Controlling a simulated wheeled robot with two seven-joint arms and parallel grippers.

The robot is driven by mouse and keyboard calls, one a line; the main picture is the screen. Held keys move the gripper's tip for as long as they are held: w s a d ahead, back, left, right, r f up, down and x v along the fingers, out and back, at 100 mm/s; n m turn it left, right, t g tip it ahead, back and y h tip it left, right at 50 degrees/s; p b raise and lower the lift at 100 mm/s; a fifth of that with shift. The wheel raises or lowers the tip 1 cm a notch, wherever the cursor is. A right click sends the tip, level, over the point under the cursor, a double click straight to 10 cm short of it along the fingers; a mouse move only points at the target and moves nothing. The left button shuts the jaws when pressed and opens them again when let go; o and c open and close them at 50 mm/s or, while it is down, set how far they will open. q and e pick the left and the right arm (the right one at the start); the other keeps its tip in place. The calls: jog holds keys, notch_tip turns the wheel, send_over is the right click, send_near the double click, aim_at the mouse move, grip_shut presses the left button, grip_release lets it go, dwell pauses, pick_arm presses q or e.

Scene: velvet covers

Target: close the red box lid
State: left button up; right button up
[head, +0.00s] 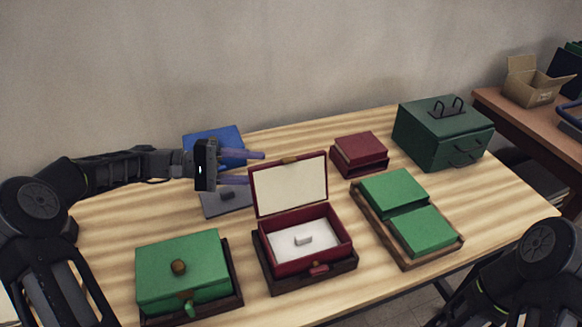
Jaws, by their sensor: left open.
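The red box (345,247) stands open near the front middle of the table, on a dark base. Its lid (290,187) is raised upright at the back, with its cream lining facing me. A small white block (303,239) lies on the white lining inside. My left gripper (258,168) is open, its purple fingers pointing right, just left of the raised lid; I cannot tell whether it touches the lid. No object shows between its fingers. My right arm (520,280) shows at the lower right, but its gripper is out of view.
A green box (183,265) stands left of the red box. A tray with green blocks (408,215) is to the right. A small dark red box (360,152), a large green case (443,130) and a blue item (212,138) are farther back.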

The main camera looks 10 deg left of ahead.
aim_at(285, 170)
pick_arm(q)
jog(key=shift+p+x, duration=0.75)
jog(key=shift+x, duration=3.15)
jog(key=shift+w+f, duration=0.1)
grip_shut()
